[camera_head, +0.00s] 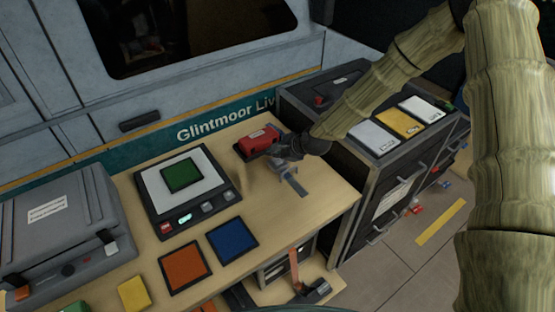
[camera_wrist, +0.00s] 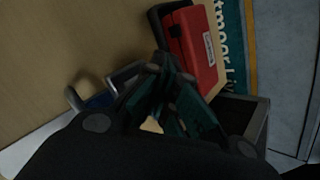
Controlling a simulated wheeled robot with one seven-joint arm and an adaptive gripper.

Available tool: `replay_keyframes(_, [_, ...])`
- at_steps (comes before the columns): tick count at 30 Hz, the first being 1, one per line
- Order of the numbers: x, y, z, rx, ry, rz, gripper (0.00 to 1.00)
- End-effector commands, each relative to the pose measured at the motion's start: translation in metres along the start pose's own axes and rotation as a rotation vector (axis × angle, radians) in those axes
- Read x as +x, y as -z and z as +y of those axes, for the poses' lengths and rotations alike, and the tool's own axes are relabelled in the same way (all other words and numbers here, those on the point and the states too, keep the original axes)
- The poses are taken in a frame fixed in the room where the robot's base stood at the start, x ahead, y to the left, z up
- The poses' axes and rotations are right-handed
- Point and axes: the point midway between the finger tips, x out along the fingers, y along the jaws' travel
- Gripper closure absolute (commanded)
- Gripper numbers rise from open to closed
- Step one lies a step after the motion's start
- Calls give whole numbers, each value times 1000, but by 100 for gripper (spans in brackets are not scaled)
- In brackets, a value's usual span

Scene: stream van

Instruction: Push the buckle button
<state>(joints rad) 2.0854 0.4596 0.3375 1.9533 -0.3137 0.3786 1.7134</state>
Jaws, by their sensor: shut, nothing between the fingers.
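A red block with a white label (camera_head: 258,138), which looks like the buckle's button, sits on the wooden table near the van wall. In the wrist view it is a red face (camera_wrist: 196,48) on a dark body, beyond my fingertips. The label is too small to read. My gripper (camera_head: 279,150) is shut and empty, just right of the red block and low over the table. In the wrist view its fingers (camera_wrist: 165,85) point towards the red block's near end. I cannot tell whether they touch it. A grey metal piece (camera_head: 291,183) lies just in front of my gripper.
A scale-like device with a green square (camera_head: 181,176) stands left, with orange (camera_head: 186,267) and blue (camera_head: 232,240) squares in front. A grey case (camera_head: 60,225) stands far left. A dark cabinet with coloured pads (camera_head: 398,123) stands right. Bare tabletop lies right of the blue square.

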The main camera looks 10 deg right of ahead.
Motion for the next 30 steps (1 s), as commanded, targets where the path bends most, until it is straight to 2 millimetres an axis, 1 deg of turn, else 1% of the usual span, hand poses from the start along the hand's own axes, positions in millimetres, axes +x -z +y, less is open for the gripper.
replay_keyframes(11, [-3,-2,-2,1,1,0,100])
replay_keyframes(30, [-35,-25,-25,1,1,0,100])
